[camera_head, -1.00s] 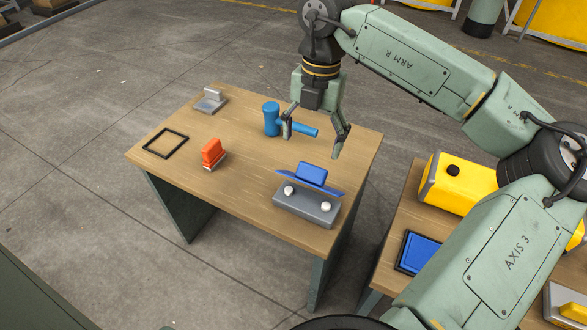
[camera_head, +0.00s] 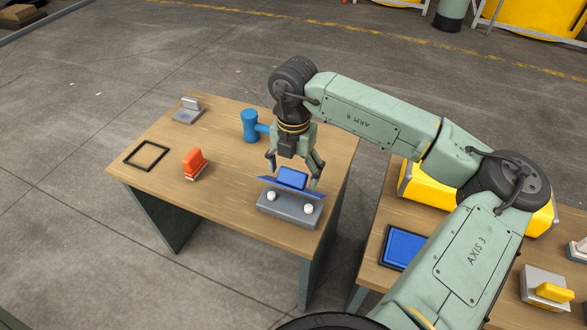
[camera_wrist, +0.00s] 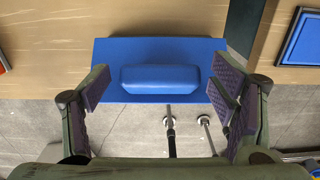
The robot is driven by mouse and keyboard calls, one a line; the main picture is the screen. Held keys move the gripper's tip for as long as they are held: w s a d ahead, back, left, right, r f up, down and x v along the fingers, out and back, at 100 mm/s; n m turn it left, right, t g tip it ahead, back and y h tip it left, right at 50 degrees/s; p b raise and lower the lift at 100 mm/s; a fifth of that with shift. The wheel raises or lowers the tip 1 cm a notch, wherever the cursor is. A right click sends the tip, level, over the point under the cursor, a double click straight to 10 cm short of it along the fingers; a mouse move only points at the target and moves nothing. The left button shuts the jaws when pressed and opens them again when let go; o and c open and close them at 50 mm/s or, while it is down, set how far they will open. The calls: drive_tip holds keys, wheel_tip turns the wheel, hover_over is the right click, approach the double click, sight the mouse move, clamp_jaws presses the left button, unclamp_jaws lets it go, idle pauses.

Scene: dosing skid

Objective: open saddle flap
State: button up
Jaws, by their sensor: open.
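The saddle flap, a blue plate (camera_head: 270,185) with a raised blue grip block (camera_head: 292,179), sits tilted on a grey base (camera_head: 289,212) with two white knobs near the table's front right. My gripper (camera_head: 294,173) is open, pointing down over the flap, with a finger to either side of the grip block. In the wrist view the plate (camera_wrist: 160,47) and grip block (camera_wrist: 160,78) lie between the open fingers of my gripper (camera_wrist: 160,90). Gaps show on both sides of the block. Whether a fingertip touches the plate, I cannot tell.
A blue hammer-shaped object (camera_head: 250,126) stands behind the flap. An orange block (camera_head: 194,163), a black square frame (camera_head: 146,156) and a grey bracket (camera_head: 187,113) are on the left of the table. A second table at right holds a yellow case (camera_head: 427,188) and a blue panel (camera_head: 404,247).

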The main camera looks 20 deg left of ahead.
drive_tip(key=shift+c, duration=0.3)
drive_tip(key=c, duration=1.6)
